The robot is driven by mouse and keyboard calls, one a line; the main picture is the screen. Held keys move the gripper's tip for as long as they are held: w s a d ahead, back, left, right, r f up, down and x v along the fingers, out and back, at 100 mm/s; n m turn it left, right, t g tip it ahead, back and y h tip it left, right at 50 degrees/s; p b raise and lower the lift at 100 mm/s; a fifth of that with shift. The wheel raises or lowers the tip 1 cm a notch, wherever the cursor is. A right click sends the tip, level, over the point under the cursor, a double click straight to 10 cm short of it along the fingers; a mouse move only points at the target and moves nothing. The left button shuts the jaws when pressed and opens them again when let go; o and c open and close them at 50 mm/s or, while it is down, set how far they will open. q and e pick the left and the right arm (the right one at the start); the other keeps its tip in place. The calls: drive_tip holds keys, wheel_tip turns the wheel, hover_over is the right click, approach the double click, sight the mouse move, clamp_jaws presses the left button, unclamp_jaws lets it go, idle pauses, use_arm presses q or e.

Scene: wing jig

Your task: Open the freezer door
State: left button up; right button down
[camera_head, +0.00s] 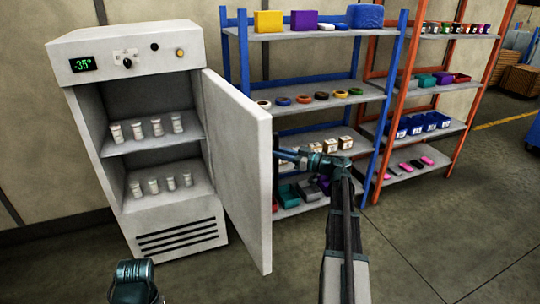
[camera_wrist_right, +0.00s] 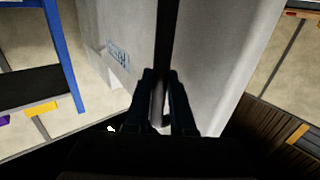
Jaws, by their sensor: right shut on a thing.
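The freezer (camera_head: 150,150) stands at the left in the head view. Its white door (camera_head: 243,165) is swung wide open to the right, showing two shelves with several small white containers (camera_head: 158,127). My right gripper (camera_head: 283,155) is at the outer side of the door. In the right wrist view my right gripper (camera_wrist_right: 160,78) is shut on a dark upright handle bar (camera_wrist_right: 167,35) in front of the door's pale outer face (camera_wrist_right: 215,60). The head view hides the handle behind the door. My left gripper is not in view; part of my left arm shows at the bottom left.
A blue shelf rack (camera_head: 244,50) with coloured boxes, tape rolls and bins stands close to the right of the open door. An orange rack (camera_head: 389,90) stands beside it. The floor (camera_head: 430,235) in front of the racks is clear.

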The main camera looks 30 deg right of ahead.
drive_tip(key=shift+w+r, duration=0.1)
drive_tip(key=shift+w, duration=0.1)
drive_tip(key=c, duration=0.8)
unclamp_jaws()
drive_tip(key=shift+w, duration=0.15)
drive_tip(key=shift+o, duration=0.2)
drive_tip(key=shift+s, duration=0.25)
drive_tip(key=v, duration=1.3)
drive_tip(key=shift+s, duration=0.3)
drive_tip(key=shift+d, duration=0.15)
